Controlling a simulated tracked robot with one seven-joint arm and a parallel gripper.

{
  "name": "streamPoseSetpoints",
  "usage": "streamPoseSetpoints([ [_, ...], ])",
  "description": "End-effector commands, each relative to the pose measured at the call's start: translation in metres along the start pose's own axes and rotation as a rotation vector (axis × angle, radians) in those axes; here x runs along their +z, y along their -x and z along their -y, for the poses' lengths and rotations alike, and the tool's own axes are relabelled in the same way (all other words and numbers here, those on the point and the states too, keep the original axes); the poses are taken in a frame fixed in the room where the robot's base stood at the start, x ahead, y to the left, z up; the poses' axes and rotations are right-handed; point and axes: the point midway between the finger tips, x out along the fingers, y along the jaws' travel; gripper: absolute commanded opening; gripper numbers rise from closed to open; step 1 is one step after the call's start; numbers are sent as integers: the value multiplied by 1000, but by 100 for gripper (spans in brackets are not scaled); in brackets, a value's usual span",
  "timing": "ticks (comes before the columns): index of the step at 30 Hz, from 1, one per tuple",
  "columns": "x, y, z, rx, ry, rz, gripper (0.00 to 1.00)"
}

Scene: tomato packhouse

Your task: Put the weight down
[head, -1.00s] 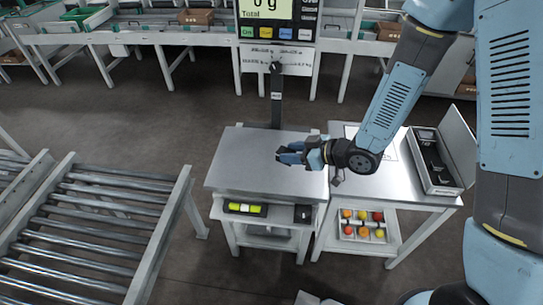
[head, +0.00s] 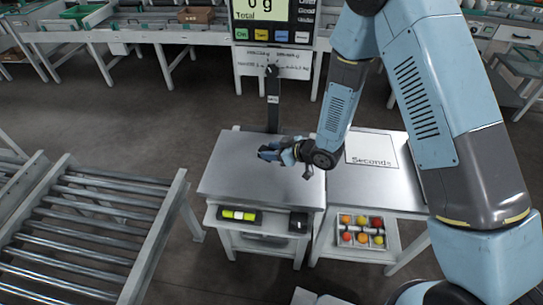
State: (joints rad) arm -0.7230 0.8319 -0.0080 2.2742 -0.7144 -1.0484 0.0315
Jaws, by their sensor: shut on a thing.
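My gripper (head: 268,153) is in the head view, above the right half of the scale's bare metal platform (head: 235,178). Its fingers point left and are shut on the weight, which is small and mostly hidden between the fingers. I cannot tell the exact gap between the weight and the platform. The scale's display (head: 262,10) at the top reads 0 g, with "Total" below it.
A metal table marked "Seconds" (head: 370,162) adjoins the scale on the right, with a tray of tomatoes (head: 345,238) on its lower shelf. A roller conveyor (head: 105,220) stands at left. My arm covers the table's right end.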

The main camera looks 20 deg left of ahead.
Motion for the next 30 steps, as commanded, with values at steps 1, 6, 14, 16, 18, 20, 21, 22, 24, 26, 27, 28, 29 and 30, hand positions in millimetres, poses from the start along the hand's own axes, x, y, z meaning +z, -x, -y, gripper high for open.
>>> streamPoseSetpoints([
  [1, 0, -2, 0, 0, 1, -1, 0],
  [6, 11, -10, -1, 0, -1, 1, 0],
  [14, 30, -21, -1, 0, 1, -1, 0],
  [16, 30, -21, -1, 0, 2, -2, 0],
  [18, 29, -21, -1, 0, 2, -2, 0],
  [20, 29, -21, -1, 0, 2, -2, 0],
  [21, 30, -21, -1, 0, 1, -2, 0],
  [22, 30, -21, -1, 0, 1, -2, 0],
  [24, 32, -22, -1, 0, 1, -2, 0],
  [26, 32, -22, -1, 0, 1, 0, 47],
  [27, 32, -22, -1, 0, 1, 0, 51],
  [28, 32, -22, -1, 0, 1, 0, 54],
  [29, 32, -22, -1, 0, 1, 0, 57],
  [30, 32, -22, -1, 0, 1, 0, 60],
])
